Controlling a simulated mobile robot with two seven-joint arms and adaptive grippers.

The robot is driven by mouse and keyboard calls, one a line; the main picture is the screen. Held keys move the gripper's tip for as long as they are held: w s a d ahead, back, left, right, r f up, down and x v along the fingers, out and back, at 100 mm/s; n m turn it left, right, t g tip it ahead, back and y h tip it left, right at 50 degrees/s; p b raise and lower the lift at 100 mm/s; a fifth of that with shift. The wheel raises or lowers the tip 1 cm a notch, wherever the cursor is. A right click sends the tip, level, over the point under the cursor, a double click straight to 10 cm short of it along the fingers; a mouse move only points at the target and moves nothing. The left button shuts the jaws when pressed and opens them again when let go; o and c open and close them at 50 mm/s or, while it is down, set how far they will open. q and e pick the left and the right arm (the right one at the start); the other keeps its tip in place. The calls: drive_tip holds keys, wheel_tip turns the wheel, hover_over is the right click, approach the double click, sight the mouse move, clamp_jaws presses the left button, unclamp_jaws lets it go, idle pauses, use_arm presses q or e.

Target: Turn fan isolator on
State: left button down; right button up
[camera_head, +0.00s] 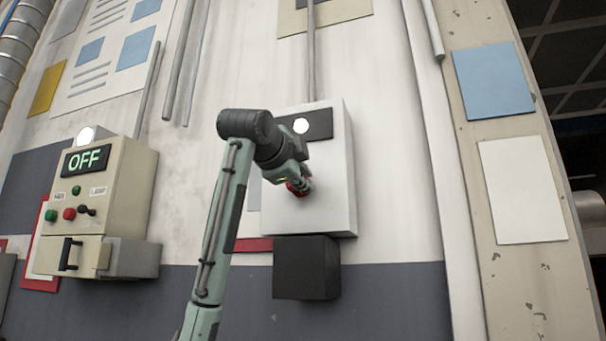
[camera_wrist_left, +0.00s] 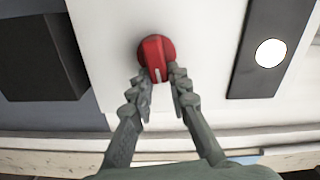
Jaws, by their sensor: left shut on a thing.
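The isolator box (camera_head: 329,210) is a light grey box on the wall, with a dark plate and a round white lamp (camera_head: 300,126) at its top. Its red rotary knob (camera_wrist_left: 155,57) has a white mark on its handle, pointing toward my gripper in the left wrist view. My left gripper (camera_wrist_left: 159,88) has its two fingers on either side of the knob's handle, shut on it. In the head view the gripper (camera_head: 302,185) hides most of the knob. My right gripper is in neither view.
A beige control box (camera_head: 118,190) with a green OFF display (camera_head: 86,159), buttons, a small lever and a drawer-like handle is on the wall at the left. A black box (camera_head: 306,268) sits right below the isolator box. Conduits run up the wall.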

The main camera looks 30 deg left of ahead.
use_arm(q)
drive_tip(key=shift+f+m, duration=0.25)
drive_tip(key=shift+m, duration=0.85)
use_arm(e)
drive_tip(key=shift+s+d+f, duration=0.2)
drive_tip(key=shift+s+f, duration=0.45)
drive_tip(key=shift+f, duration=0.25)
use_arm(q)
drive_tip(key=shift+d, duration=0.1)
drive_tip(key=c, duration=1.4)
unclamp_jaws()
drive_tip(key=shift+c, duration=0.2)
drive_tip(key=v, duration=1.2)
drive_tip(key=shift+s+f, duration=0.1)
drive_tip(key=shift+f, duration=0.05)
